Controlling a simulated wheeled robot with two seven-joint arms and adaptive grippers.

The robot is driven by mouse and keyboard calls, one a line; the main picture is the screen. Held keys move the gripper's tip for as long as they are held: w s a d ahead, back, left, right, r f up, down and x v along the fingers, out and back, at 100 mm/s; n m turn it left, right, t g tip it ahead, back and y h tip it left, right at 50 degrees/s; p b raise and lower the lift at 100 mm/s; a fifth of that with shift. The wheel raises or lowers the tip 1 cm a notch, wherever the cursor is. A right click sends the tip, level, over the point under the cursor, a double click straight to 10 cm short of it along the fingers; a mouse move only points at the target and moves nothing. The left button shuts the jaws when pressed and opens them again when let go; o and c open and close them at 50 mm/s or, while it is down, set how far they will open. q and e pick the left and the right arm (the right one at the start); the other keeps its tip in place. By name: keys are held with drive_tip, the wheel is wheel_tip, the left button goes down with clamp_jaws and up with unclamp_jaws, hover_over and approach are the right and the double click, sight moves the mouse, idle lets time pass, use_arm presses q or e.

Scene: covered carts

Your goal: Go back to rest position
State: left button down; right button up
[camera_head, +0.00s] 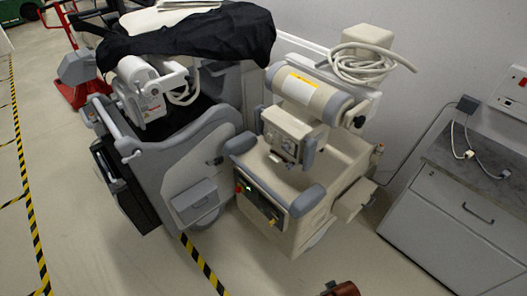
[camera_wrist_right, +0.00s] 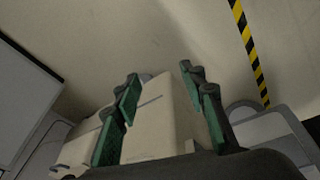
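My right gripper (camera_wrist_right: 160,88) shows in the right wrist view with its two green-padded fingers spread apart. It is open, and nothing is seen held between the fingers. Beyond the fingers lies a pale beige body (camera_wrist_right: 160,122), seen through the gap; I cannot tell whether the gripper touches it. Neither gripper can be made out in the head view. My left gripper is in no view. A small reddish-brown part (camera_head: 342,289) shows at the head view's bottom edge; I cannot tell what it is.
A grey cart (camera_head: 195,155) with a black cover (camera_head: 190,38) stands left of a beige machine cart (camera_head: 290,190) with a coiled cable (camera_head: 365,65). A grey cabinet (camera_head: 455,225) stands at right.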

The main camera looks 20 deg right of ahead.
drive_tip(key=s+a+f+g+b, duration=0.1)
drive_tip(key=s+f, duration=0.2)
drive_tip(key=f, duration=0.8)
drive_tip(key=s+f+b, duration=0.1)
drive_tip(key=s+f, duration=0.2)
drive_tip(key=f, duration=0.9)
drive_tip(key=s+f+n+g+b, duration=0.1)
drive_tip(key=s+f, duration=1.5)
drive_tip(key=s, duration=0.3)
drive_tip(key=shift+b, duration=0.3)
drive_tip(key=shift+d+f, duration=0.1)
